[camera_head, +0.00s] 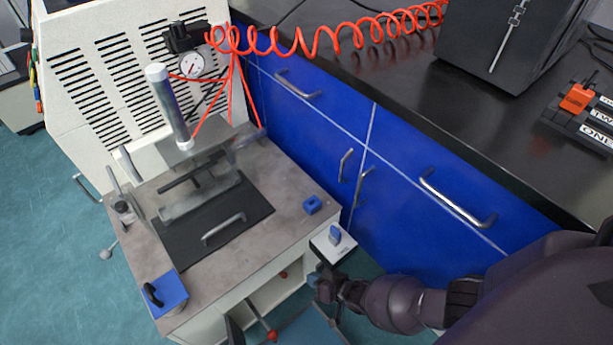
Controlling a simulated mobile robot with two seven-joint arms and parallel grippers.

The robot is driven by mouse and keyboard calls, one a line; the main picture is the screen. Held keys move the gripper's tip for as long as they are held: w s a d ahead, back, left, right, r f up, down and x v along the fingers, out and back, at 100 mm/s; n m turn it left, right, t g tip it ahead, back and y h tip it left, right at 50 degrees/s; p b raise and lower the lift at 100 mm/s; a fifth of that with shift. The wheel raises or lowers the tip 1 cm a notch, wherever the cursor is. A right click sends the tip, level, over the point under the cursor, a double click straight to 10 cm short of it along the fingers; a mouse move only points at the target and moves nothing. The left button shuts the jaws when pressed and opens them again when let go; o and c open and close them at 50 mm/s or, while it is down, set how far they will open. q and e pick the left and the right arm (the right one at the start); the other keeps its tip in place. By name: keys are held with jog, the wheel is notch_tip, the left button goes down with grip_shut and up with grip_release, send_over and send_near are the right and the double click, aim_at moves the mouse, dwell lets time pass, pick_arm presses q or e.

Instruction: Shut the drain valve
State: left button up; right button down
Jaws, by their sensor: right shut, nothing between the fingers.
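My right gripper (318,281) reaches in from the lower right and is shut and empty. It is just below a small white box with a blue knob (335,236) at the front right corner of the rheometer bench (285,190). I cannot tell for certain which part is the drain valve. A lever with a red ball end (271,335) shows below the bench front, to the lower left of the gripper and apart from it. Another small red knob (284,274) shows in the bench's lower opening. My left gripper is not in view.
The bench carries a dark plate with a handle (224,229), a blue box (165,293) and a small blue block (312,204). A pressure gauge (192,64) and coiled red hose (340,45) are behind. Blue cabinets with metal handles (455,200) stand close on the right.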

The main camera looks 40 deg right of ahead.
jog(key=s+d+r+p, duration=0.1)
jog(key=s+d+r, duration=0.1)
jog(key=s+d, duration=0.2)
jog(key=shift+s+d, duration=0.15)
jog(key=shift+s, duration=0.85)
jog(key=shift+r+p, duration=0.1)
jog(key=shift+p, duration=0.2)
